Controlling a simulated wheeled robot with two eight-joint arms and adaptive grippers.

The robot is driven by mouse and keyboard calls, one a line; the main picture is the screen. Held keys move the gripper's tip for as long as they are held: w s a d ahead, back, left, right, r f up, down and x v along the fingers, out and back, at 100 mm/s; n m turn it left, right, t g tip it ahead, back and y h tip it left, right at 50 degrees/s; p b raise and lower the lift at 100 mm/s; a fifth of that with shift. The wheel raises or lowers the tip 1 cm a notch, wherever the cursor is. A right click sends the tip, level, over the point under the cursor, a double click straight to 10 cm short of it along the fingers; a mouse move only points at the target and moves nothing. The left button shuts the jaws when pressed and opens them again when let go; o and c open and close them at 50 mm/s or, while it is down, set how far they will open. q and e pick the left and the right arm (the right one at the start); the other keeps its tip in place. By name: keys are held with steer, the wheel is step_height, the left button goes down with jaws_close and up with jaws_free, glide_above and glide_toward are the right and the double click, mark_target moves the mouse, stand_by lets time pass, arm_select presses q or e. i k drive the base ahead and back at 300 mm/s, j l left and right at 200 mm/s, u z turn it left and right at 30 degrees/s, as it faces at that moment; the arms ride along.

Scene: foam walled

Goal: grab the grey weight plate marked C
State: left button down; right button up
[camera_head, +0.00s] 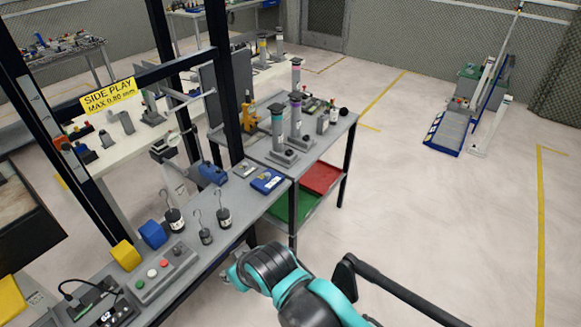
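I cannot make out a grey weight plate marked C; no letter C is legible. Three dark hooked weights stand upright on the grey bench: a left one (175,220), a small middle one (206,236) and a right one (223,218). The left and right ones carry small pale labels too small to read. A teal and black arm of mine comes in from the lower right. Its end, my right gripper (229,262), is by the bench's front edge, below and right of the weights; its fingers are mostly hidden. My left gripper is out of view.
The grey bench (257,196) holds a button box (165,272), yellow block (126,255) and blue block (152,234). Dark uprights stand at left. A cart with a red tray (321,178) and green tray (305,205) adjoins the bench.

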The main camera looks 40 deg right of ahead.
mark_target(245, 169)
steer(key=z, duration=1.05)
steer(key=i+l+z, duration=0.1)
steer(key=i+z, duration=0.2)
steer(key=i, duration=1.2)
